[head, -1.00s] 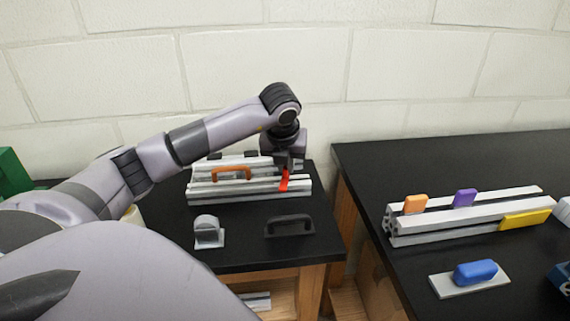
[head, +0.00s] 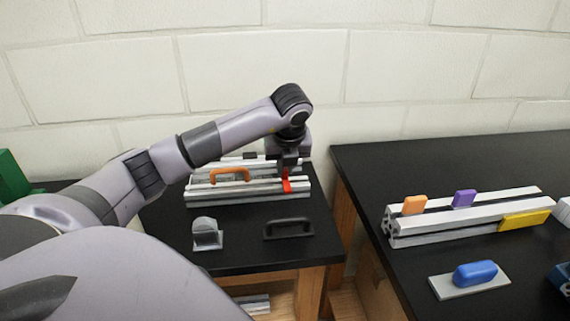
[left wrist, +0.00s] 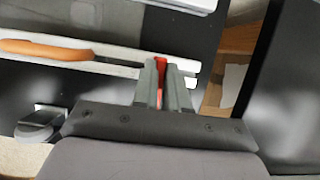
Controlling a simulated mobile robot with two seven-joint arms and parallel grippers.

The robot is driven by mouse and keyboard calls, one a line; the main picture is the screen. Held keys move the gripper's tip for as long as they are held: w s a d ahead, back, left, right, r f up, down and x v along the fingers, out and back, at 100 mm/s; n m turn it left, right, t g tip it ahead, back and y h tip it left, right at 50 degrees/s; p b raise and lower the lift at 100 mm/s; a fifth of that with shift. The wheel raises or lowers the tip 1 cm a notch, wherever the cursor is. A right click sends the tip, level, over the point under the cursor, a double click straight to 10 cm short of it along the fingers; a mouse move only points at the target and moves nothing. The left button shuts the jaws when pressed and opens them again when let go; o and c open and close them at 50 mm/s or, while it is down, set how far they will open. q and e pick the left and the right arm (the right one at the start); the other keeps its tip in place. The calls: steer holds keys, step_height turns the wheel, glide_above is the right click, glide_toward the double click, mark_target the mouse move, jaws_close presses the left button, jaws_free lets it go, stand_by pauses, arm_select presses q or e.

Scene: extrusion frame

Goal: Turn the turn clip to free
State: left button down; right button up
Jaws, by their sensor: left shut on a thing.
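The turn clip appears to be the red piece (head: 286,184) on the aluminium extrusion frame (head: 205,197) on the left black table. My left gripper (head: 287,166) points down over the right part of the frame and is shut on the red clip. In the left wrist view the red clip (left wrist: 160,68) shows between the two fingers (left wrist: 161,84), which hide much of it. My right gripper is not in view.
An orange handle (head: 230,174) sits on the frame left of the clip. A black handle (head: 289,229) and a grey part on a plate (head: 206,235) lie in front. The right table (head: 400,165) holds another extrusion with coloured pieces and a blue knob (head: 475,273).

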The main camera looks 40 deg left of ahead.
mark_target(287, 184)
arm_select(q)
steer(key=c, duration=1.2)
jaws_free()
steer(key=shift+o, duration=0.2)
steer(key=v, duration=0.7)
steer(key=shift+r, duration=0.15)
